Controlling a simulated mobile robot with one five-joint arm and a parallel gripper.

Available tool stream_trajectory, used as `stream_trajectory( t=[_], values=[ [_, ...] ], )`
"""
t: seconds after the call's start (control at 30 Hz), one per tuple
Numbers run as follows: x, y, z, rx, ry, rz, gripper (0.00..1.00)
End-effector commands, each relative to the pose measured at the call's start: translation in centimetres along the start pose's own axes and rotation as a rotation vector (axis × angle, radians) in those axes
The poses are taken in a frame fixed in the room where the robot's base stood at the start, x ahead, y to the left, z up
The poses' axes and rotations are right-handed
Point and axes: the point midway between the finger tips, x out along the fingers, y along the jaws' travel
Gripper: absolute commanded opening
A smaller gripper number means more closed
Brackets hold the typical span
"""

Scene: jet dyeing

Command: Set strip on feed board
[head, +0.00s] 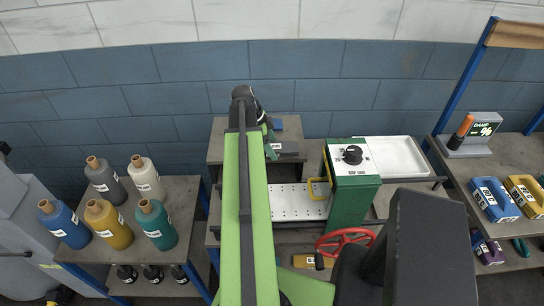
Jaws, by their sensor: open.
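My green arm reaches away up the middle of the head view, and my gripper (269,140) is at its far end, small and partly hidden by the arm. It is open, over the raised back shelf. A blue piece (278,125) and a dark grey block (285,148) lie beside it on that shelf; I cannot tell whether either touches the gripper. A white perforated board (292,203), which looks like the feed board, lies left of the green machine (352,195), bare where visible. I cannot make out the strip with certainty.
A yellow handle (318,188) and red handwheel (345,241) stick out from the machine. A white tray (391,157) lies to its right. Several cone-topped bottles (110,222) crowd the left table. The right table holds a damp meter (472,136) and blue box (494,199).

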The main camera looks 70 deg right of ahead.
Motion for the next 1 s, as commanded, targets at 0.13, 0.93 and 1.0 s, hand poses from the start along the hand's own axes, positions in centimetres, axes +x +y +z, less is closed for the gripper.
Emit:
stream_trajectory(
  t=[0.13, 0.93, 1.0],
  values=[
    [-0.1, 0.0, -0.1, 0.0, 0.0, 0.0, 0.71],
    [-0.8, 0.0, -0.4, 0.002, 0.0, 0.001, 0.03],
    [-1.4, 0.0, -0.7, 0.002, 0.0, 0.001, 0.03]
  ],
)
